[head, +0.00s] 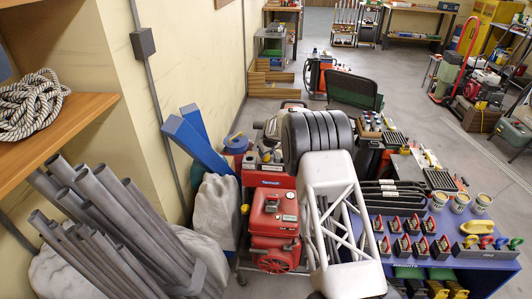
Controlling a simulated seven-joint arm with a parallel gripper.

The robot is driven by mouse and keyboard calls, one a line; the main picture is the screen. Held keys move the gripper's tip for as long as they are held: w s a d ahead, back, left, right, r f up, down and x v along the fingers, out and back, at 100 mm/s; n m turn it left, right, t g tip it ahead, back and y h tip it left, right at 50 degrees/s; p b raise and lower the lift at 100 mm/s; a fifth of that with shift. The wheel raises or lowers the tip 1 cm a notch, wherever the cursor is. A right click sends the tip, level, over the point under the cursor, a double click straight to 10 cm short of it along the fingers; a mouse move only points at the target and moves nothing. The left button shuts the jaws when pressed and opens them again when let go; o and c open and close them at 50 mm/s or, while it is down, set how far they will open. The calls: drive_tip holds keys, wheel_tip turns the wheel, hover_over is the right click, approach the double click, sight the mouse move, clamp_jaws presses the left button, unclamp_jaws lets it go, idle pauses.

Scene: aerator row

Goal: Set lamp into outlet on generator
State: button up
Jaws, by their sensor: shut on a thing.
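A red boxy machine with a small engine (275,215), which looks like the generator, stands on the floor just left of the picture's middle. Its right side is partly hidden by a white lattice part rising from the bottom edge, topped by thick dark ribs. I cannot tell whether that part is my own arm. I cannot make out an outlet on the red machine. I cannot pick out the lamp. My gripper's fingers are not visible.
A blue table (390,232) at right holds rows of red-and-black clamp-like tools and several cans. Grey pipes (105,220) lean at left below a wooden shelf (60,130) with coiled rope (32,103). Blue beams (195,140) lean by the wall. Open floor (400,90) lies beyond.

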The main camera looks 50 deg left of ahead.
drive_tip(key=shift+f, duration=0.35)
drive_tip(key=o, duration=1)
drive_tip(key=shift+r, duration=0.15)
drive_tip(key=v, duration=0.7)
drive_tip(key=shift+d+r, duration=0.2)
drive_tip(key=shift+r, duration=0.05)
idle(0.4)
